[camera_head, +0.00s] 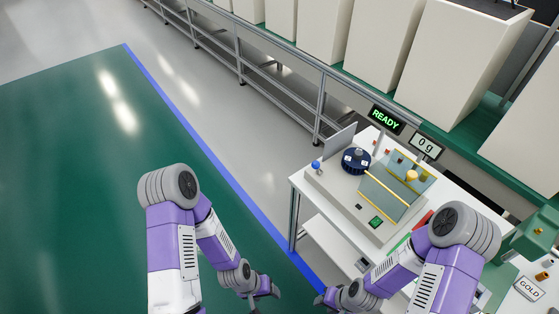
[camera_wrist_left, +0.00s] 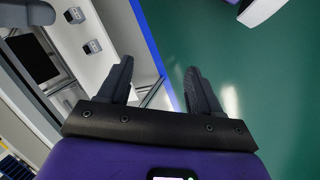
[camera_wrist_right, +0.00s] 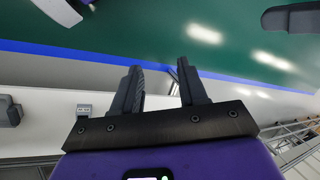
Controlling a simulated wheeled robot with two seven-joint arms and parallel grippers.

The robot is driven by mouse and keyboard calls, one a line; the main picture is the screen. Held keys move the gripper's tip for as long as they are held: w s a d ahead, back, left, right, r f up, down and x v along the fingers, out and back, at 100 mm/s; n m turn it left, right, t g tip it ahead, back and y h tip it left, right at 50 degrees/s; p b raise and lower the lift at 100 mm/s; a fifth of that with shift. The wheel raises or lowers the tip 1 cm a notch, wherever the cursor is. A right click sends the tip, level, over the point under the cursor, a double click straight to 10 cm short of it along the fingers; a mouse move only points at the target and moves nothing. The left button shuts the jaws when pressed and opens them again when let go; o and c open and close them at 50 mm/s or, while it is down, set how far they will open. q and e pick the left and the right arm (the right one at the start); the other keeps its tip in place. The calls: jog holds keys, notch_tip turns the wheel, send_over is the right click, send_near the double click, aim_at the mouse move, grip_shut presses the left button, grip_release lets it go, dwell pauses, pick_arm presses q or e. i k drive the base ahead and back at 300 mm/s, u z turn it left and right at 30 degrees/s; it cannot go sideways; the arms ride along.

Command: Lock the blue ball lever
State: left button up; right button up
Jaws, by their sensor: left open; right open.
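The blue ball (camera_head: 316,164) of a lever shows at the left corner of the grey machine base (camera_head: 335,190) on the white table. Its stem is too small to make out. My left gripper (camera_head: 265,291) is low in the head view, apart from the table and well below the ball; in the left wrist view its fingers (camera_wrist_left: 158,85) are spread and empty. My right gripper (camera_head: 322,297) is right of it, near the table's front side, and also apart from the ball. In the right wrist view its fingers (camera_wrist_right: 160,88) are spread and empty.
The machine carries a dark blue round part (camera_head: 355,161), a grey upright plate (camera_head: 339,143) and a gold-edged glass enclosure (camera_head: 388,196). A READY display (camera_head: 385,120) and a 0 g display (camera_head: 426,146) stand behind. Open floor lies left.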

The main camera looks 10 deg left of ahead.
aim_at(316, 165)
jog(key=u, duration=1.2)
jog(key=i, duration=0.4)
jog(key=z, duration=1.4)
